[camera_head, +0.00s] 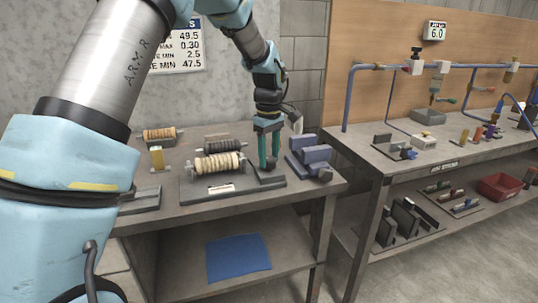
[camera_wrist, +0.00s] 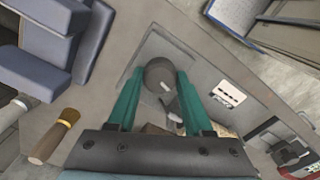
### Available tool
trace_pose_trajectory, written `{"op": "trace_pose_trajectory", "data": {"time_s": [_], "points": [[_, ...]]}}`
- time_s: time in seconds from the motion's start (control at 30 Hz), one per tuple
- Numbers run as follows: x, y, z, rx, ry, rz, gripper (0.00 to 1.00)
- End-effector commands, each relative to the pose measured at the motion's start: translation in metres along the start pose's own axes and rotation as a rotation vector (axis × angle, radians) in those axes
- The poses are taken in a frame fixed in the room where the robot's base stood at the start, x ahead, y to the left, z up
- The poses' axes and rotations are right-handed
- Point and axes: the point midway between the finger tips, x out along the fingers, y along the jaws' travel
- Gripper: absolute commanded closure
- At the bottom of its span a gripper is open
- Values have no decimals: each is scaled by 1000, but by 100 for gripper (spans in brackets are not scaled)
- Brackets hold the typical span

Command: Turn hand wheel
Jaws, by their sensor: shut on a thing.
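The hand wheel (camera_wrist: 160,72) is a dark grey round knob with a pale mark, on a grey base plate at the end of the fixture (camera_head: 232,192). My gripper (camera_head: 268,165) has green fingers pointing down at the fixture's right end. In the wrist view, my gripper (camera_wrist: 160,77) has one finger on each side of the wheel and is shut on it. The fingers mostly hide the wheel in the head view. A tan ribbed mesh tube (camera_head: 218,165) lies on the fixture left of my gripper.
Blue-grey blocks (camera_head: 312,155) stand close to the right of my gripper. A second tan roll (camera_head: 160,134) and a yellow piece (camera_head: 157,158) are at the left. In the wrist view, a wooden-handled brush (camera_wrist: 53,137) lies at lower left.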

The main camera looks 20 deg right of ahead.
Motion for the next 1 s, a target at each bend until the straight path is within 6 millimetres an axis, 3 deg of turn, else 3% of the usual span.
{"op": "trace_pose_trajectory", "data": {"time_s": [1.0], "points": [[-1,0,0,963,0,1,100]]}}
